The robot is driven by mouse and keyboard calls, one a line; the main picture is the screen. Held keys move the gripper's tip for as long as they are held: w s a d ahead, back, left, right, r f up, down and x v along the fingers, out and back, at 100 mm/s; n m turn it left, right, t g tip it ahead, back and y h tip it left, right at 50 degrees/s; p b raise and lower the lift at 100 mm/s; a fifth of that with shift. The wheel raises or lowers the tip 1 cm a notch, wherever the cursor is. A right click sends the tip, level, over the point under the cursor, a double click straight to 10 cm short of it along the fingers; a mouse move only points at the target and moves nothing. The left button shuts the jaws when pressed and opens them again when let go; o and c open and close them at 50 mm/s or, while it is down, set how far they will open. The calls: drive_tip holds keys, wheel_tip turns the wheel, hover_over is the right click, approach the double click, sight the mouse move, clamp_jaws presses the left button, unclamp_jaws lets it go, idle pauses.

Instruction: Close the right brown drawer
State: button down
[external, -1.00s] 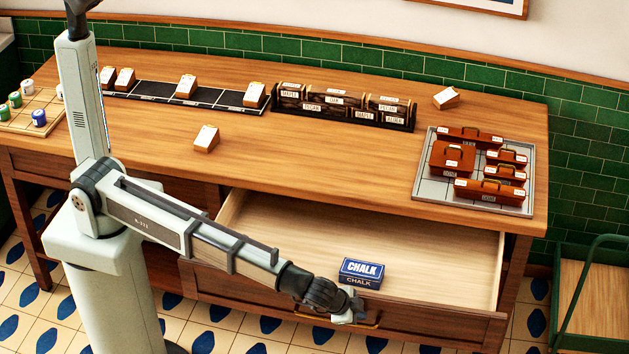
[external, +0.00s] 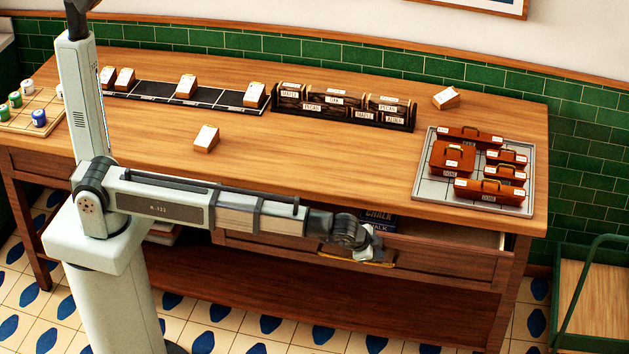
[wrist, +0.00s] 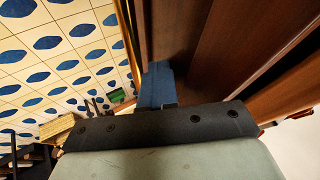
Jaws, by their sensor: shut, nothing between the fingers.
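The right brown drawer (external: 452,262) is under the table's right part. A blue chalk box (external: 379,222) is inside, partly hidden by the tabletop edge and my arm. The drawer has a brass handle (external: 383,264). My gripper (external: 372,252) is shut and empty at the drawer's front by the handle; the external view does not make contact certain. In the wrist view my blue fingers (wrist: 156,84) are together close to dark brown wood.
The wooden table (external: 300,165) carries a grey tray (external: 425,185) of brown cases at right, a dark rack (external: 345,115) and several white-labelled blocks. A green-framed cart (external: 590,290) stands on the floor at right.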

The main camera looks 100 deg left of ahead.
drive_tip(key=a, duration=0.6)
drive_tip(key=shift+a, duration=0.4)
drive_tip(key=s+d+r, duration=0.6)
drive_tip(key=d+r, duration=0.3)
drive_tip(key=d, duration=0.3)
drive_tip(key=shift+h, duration=0.3)
drive_tip(key=x, duration=0.9)
drive_tip(key=shift+s+f, duration=0.25)
drive_tip(key=shift+a+f, duration=0.3)
drive_tip(key=shift+a, duration=0.7)
drive_tip(key=shift+a+f, duration=0.3)
drive_tip(key=shift+a, duration=0.7)
drive_tip(key=shift+a, duration=0.1)
